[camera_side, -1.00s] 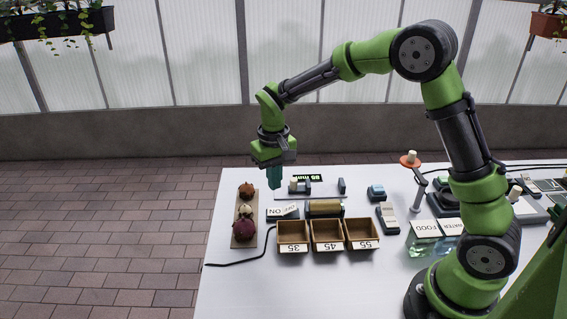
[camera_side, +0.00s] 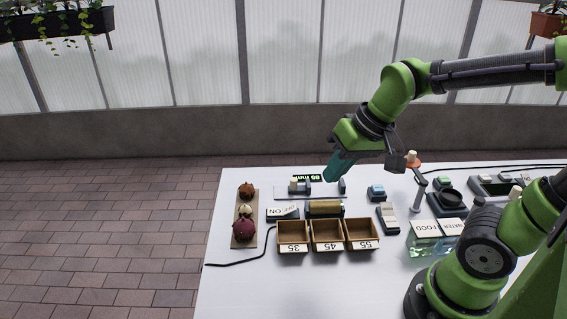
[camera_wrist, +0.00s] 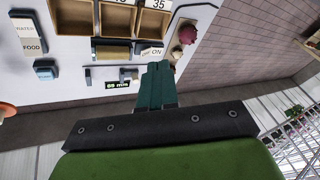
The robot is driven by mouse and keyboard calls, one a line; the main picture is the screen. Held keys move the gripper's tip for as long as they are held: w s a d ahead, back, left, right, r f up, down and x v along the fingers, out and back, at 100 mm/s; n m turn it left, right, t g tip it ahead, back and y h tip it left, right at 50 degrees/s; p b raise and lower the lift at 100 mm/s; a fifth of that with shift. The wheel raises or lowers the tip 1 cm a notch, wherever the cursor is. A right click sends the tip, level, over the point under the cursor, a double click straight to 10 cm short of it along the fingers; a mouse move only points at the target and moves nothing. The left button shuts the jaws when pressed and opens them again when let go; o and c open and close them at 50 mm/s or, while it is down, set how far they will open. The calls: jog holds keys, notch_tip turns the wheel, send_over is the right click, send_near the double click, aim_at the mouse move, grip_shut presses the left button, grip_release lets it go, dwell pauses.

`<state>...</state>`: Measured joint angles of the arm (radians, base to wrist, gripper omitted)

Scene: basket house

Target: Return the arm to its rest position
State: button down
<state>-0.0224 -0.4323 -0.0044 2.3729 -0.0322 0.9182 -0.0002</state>
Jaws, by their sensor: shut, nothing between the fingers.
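My gripper (camera_side: 337,167) is shut and empty in the side view. It hangs in the air above the back of the white table (camera_side: 225,285), tilted down to the left, in front of the measuring device with the green display. In the wrist view the teal fingers of my gripper (camera_wrist: 157,72) are together with nothing between them. My forearm reaches in from the right side of the side view.
Three wooden bins (camera_side: 327,250) marked 35, 45 and 55 stand mid-table. A board (camera_side: 240,240) with several round items lies at left. An orange-topped stand (camera_side: 412,164) rises right of my gripper. Labelled FOOD and WATER containers (camera_side: 430,243) stand at right. Front left of the table is clear.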

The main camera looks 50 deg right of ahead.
jog(key=shift+s+d+r+t, duration=0.1)
jog(key=shift+s+r+t, duration=0.5)
jog(key=shift+s+r, duration=0.3)
jog(key=shift+s+r+t, duration=0.6)
jog(key=shift+s+r, duration=0.1)
jog(key=shift+s, duration=0.4)
